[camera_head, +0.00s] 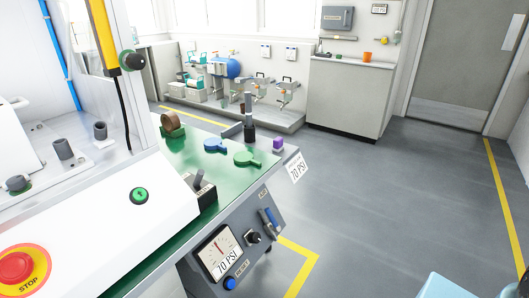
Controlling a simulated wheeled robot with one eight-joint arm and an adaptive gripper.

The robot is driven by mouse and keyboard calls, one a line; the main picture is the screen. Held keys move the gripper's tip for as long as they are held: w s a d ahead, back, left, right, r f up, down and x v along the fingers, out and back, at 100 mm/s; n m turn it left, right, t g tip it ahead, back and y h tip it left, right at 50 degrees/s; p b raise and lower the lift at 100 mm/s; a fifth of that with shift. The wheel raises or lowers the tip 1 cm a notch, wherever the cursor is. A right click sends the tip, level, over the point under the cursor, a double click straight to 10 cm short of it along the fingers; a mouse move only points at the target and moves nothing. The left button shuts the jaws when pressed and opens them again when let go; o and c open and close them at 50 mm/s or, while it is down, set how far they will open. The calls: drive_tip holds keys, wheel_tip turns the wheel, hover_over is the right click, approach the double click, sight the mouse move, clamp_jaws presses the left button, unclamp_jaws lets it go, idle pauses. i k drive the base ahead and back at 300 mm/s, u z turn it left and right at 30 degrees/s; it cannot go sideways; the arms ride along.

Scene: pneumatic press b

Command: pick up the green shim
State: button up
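The green shim (247,159) lies flat near the far right corner of the green work surface (190,152). It has a round body with a short handle-like tab pointing right. A blue shim (215,145) of similar shape lies just to its left and a little farther back. The green shim looks fully uncovered, with nothing on top of it. My gripper is not in view.
A dark upright post (249,122) stands behind the shims. A purple block (278,143) is to the right. A brown roll (172,123) sits at the back left. The white press housing (100,215) fills the left. Open floor (400,200) lies right.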

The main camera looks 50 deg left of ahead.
sight(242, 157)
drive_tip(key=i, duration=1.5)
drive_tip(key=u, duration=3.4)
drive_tip(key=i, duration=1)
drive_tip(key=u, duration=0.05)
drive_tip(key=k, duration=0.15)
drive_tip(key=z, duration=0.05)
